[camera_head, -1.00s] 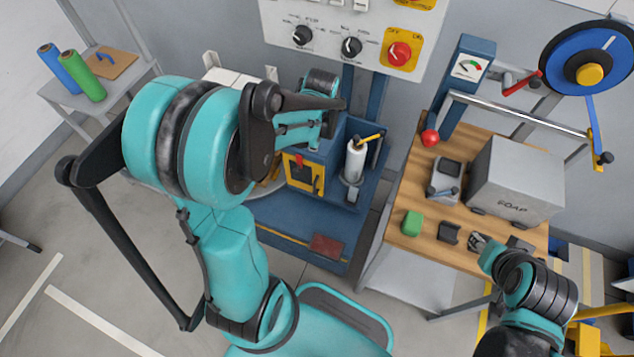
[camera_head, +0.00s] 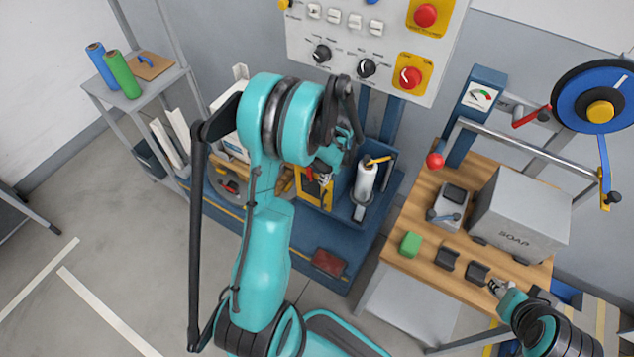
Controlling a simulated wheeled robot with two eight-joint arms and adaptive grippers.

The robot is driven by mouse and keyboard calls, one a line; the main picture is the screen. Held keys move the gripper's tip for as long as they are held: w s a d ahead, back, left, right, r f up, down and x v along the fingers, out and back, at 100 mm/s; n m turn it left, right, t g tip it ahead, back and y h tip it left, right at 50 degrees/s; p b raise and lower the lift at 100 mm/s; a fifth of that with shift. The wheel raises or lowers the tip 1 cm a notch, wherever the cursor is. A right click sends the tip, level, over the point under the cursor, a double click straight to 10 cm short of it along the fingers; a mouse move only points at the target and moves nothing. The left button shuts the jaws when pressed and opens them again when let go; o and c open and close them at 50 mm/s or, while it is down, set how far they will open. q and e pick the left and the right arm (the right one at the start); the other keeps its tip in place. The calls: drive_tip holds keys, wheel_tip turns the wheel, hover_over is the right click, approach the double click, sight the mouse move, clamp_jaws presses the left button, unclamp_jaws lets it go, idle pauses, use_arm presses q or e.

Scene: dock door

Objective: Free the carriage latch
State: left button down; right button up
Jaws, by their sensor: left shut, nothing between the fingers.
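A yellow-framed latch plate (camera_head: 317,192) with a dark middle sits on the front of the blue machine, partly covered by my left arm. A small red part shows near its top. I cannot tell for sure which part is the carriage latch. My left gripper (camera_head: 327,173) is shut and empty, close in front of the plate's upper part in the picture; the arm hides much of it, and contact cannot be told. My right gripper (camera_head: 495,287) is at the workbench's front right edge, small and partly hidden by its own wrist; its jaws cannot be made out.
A white bottle (camera_head: 366,182) with a yellow top stands in the blue machine. A control panel (camera_head: 345,42) hangs above. The workbench (camera_head: 412,268) at right holds a grey SOAP box (camera_head: 520,215), a green block (camera_head: 410,244) and dark holders. Open floor lies at left.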

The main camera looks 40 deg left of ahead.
use_arm(q)
drive_tip(key=a+f+b, duration=0.4)
drive_tip(key=a+f, duration=0.1)
drive_tip(key=f, duration=0.2)
drive_tip(key=shift+f, duration=0.25)
drive_tip(key=shift+d, duration=0.1)
